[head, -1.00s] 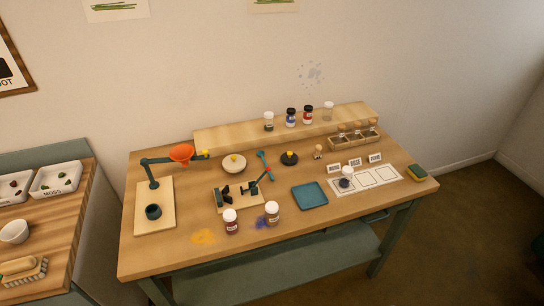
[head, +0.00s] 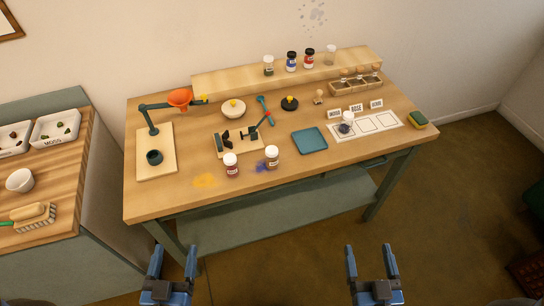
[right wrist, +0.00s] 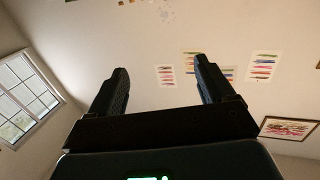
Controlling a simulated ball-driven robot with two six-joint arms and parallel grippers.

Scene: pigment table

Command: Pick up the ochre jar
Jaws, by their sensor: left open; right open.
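No jar in view has a label that I can read as ochre. My left gripper (head: 173,250) and right gripper (head: 369,250) are both open and empty, low in the head view, in front of the table and apart from the jars.
Several jars stand on the raised shelf (head: 225,84). The front edge (head: 290,196) is bare.

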